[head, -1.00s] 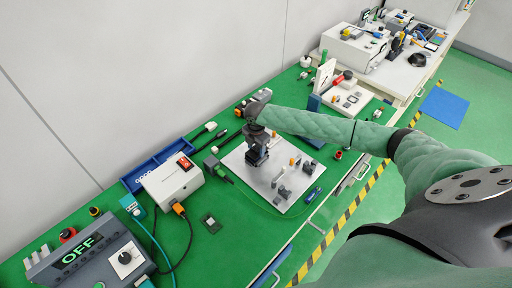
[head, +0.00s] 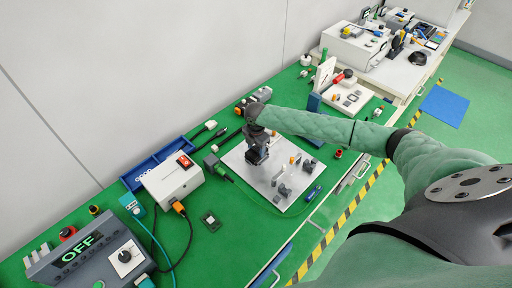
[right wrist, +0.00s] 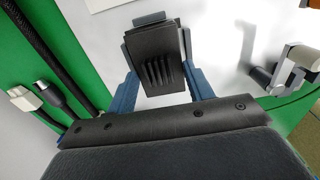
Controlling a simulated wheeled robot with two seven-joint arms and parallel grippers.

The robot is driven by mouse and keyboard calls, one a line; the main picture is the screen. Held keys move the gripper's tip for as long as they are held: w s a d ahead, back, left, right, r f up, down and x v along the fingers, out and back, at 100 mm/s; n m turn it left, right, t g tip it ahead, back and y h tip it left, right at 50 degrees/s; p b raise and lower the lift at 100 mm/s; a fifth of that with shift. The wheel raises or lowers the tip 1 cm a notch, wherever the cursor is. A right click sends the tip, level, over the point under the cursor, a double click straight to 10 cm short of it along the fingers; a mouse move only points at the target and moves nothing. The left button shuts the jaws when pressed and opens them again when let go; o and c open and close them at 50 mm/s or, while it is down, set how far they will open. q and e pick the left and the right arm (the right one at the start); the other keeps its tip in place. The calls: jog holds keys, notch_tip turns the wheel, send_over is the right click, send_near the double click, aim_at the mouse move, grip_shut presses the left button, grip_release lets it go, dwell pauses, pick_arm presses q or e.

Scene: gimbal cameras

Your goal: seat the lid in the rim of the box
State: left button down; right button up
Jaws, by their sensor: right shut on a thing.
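My right gripper (head: 257,142) points down over the pale work board in the head view. In the right wrist view its blue fingers (right wrist: 162,88) are shut on the dark lid (right wrist: 158,50), which has several raised ribs. Grey edges that look like the box (right wrist: 186,38) show beside and behind the lid. Whether the lid lies inside the rim or just above it, I cannot tell. In the head view the lid and box make one dark shape (head: 255,157) under the gripper. My left gripper is not in view.
The pale board (head: 285,204) carries several small grey parts to the right of the gripper. A white box with a red switch (head: 173,182) and a control unit reading OFF (head: 82,256) stand to the left. Cables and black connectors (right wrist: 62,97) lie near the board.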

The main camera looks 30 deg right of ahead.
jog(key=shift+f, duration=0.4)
jog(key=o, duration=1)
jog(key=shift+o, duration=0.2)
